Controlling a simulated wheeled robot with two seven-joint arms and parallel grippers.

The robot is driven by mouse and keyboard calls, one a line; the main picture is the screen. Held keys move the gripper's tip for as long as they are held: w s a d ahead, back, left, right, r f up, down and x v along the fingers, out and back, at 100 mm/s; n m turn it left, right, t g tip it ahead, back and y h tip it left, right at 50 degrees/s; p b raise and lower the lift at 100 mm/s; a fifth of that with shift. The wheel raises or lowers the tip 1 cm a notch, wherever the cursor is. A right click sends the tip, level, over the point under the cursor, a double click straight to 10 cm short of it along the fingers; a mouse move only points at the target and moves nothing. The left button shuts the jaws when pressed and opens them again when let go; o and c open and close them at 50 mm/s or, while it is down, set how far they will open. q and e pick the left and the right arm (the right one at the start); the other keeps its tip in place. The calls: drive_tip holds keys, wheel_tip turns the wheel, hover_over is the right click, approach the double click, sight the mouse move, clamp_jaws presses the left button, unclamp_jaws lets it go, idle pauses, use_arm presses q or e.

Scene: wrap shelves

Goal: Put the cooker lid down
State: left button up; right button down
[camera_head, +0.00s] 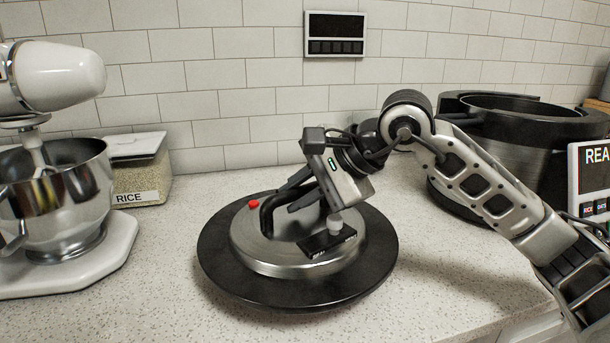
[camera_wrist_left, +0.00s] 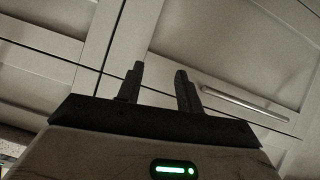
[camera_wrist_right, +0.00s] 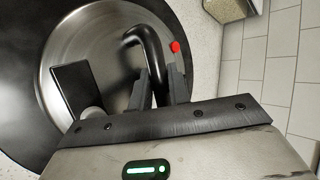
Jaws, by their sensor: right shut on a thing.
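The cooker lid (camera_head: 225,262) is a wide black disc with a raised silver centre, a black handle (camera_head: 268,212), a red knob (camera_head: 253,204) and a small black panel. It is at the middle of the counter in the head view, looking level; I cannot tell whether its underside touches the counter. My right gripper (camera_head: 292,196) is shut on the handle. In the right wrist view the handle (camera_wrist_right: 148,50) rises between the two fingers (camera_wrist_right: 160,88). My left gripper (camera_wrist_left: 160,85) is open and empty in front of pale cabinet doors, outside the head view.
The open cooker pot (camera_head: 530,125) stands at the back right, behind my right arm. A stand mixer (camera_head: 60,190) and a rice container (camera_head: 140,175) are on the left. A white panel (camera_head: 590,180) is at the right edge. The front counter (camera_head: 170,300) is clear.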

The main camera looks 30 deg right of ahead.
sight(298, 212)
use_arm(q)
drive_tip(key=shift+r, duration=0.1)
use_arm(e)
drive_tip(key=shift+f, duration=0.45)
drive_tip(key=shift+f+b, duration=0.25)
drive_tip(key=shift+b, duration=0.05)
use_arm(q)
drive_tip(key=shift+f, duration=0.3)
use_arm(e)
drive_tip(key=shift+f, duration=0.1)
use_arm(q)
drive_tip(key=shift+w+b, duration=0.1)
drive_tip(key=shift+b, duration=0.35)
use_arm(e)
drive_tip(key=shift+f, duration=0.3)
drive_tip(key=c, duration=1.3)
unclamp_jaws()
drive_tip(key=shift+f, duration=0.15)
use_arm(q)
drive_tip(key=shift+d+r, duration=0.1)
